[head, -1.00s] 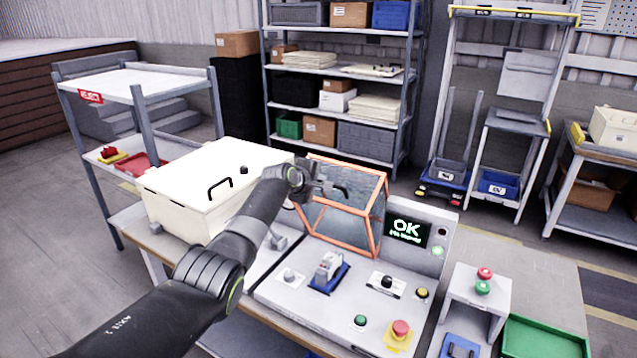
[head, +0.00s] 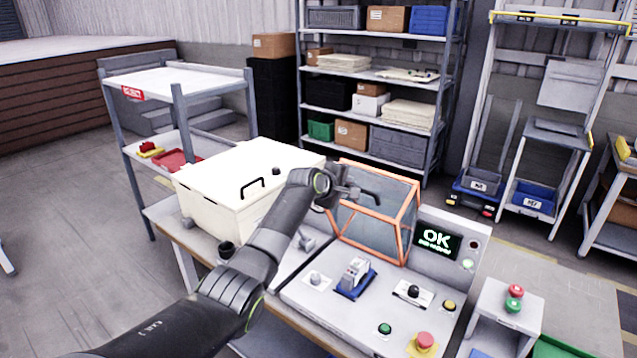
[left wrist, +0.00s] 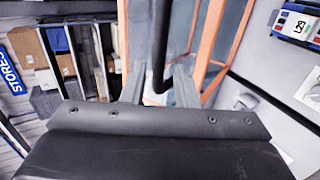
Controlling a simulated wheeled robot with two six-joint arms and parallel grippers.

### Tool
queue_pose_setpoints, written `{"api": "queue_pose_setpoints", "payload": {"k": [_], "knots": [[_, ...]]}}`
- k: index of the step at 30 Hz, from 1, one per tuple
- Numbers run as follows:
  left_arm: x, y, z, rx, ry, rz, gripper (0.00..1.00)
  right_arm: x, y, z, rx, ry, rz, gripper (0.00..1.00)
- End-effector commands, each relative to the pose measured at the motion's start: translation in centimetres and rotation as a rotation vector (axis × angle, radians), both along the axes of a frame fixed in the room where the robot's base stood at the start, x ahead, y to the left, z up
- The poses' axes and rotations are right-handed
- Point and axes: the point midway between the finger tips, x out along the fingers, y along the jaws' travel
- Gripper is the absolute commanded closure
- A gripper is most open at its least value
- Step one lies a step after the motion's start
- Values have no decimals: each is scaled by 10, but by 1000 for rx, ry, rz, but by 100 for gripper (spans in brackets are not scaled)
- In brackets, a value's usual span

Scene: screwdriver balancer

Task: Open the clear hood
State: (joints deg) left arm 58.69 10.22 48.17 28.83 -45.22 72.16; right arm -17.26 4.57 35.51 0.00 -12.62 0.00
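The clear hood (head: 383,226) has an orange frame and sits down on the grey test station, closed. A dark bar handle (head: 366,194) stands out at its upper front. My left gripper (head: 347,196) is at the hood's upper left, by the handle. In the left wrist view the black handle (left wrist: 159,45) runs between the two grey fingers (left wrist: 160,88), with gaps visible on both sides, so the gripper is open around or just behind it; contact cannot be told. The hood's orange frame (left wrist: 208,45) is just beyond the fingers. My right gripper is not in view.
A cream lidded box (head: 235,190) stands left of the hood, under my left arm. The station panel has an "OK" screen (head: 437,241), a blue fixture (head: 355,279), knobs and buttons. A small stand (head: 505,312) with red and green buttons is at right.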

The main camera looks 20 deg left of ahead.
Motion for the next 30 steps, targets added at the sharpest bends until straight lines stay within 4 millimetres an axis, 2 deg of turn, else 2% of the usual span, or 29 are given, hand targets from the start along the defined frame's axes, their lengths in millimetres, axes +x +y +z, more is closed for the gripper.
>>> {"api": "queue_pose_setpoints", "payload": {"k": [14,30], "knots": [[-41,15,22,-1,-3,1,73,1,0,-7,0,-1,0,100],[-102,38,56,2,-3,1,73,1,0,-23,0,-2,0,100]]}}
